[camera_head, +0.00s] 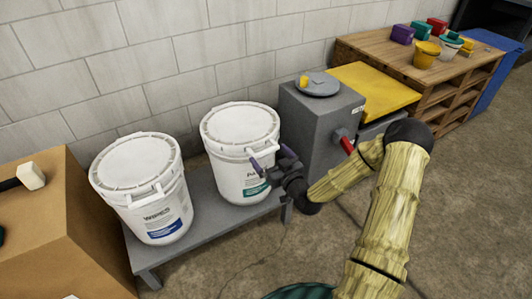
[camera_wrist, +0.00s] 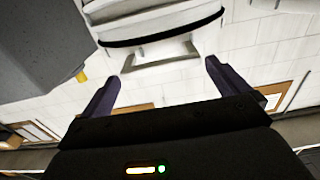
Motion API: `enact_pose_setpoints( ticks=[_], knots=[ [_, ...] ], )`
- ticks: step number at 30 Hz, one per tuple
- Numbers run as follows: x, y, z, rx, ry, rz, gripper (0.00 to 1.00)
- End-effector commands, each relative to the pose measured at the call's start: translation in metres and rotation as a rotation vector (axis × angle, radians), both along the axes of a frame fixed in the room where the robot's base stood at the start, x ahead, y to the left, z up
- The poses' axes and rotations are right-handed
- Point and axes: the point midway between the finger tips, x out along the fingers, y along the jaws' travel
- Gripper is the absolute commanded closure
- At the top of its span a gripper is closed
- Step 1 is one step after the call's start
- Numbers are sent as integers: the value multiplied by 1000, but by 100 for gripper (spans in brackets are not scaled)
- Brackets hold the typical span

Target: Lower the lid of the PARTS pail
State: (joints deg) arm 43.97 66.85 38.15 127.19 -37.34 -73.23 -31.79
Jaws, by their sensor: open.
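The PARTS pail (camera_head: 228,176) is white with a teal label and stands upright on a low grey bench, and my gripper hides part of its lettering. Its white lid (camera_head: 240,122) lies across the top and looks down on the rim. My gripper (camera_head: 268,158) is at the pail's front right side, just below the lid, with its purple fingers apart. In the wrist view my open gripper (camera_wrist: 163,72) faces white pail parts (camera_wrist: 160,50), with a dark line under the rim.
A similar white WIPES pail (camera_head: 160,210) stands left on the grey bench (camera_head: 207,224). A grey metal box (camera_head: 310,125) with a red-handled lever (camera_head: 346,144) is close on the right. A cardboard box (camera_head: 70,235) is at far left. The block wall is behind.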

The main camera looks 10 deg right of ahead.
Motion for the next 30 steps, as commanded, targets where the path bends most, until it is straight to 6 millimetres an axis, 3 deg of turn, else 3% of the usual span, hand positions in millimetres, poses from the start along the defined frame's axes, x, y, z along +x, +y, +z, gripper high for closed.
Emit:
enact_pose_setpoints(
  ticks=[6,16,17,24,30],
  knots=[
    [27,9,-1,-1,0,-1,0],
    [32,10,0,0,1,-1,0],
    [32,10,0,0,1,-1,2],
    [31,10,0,0,1,-1,46],
    [32,6,6,-4,10,-6,46]
  ],
)
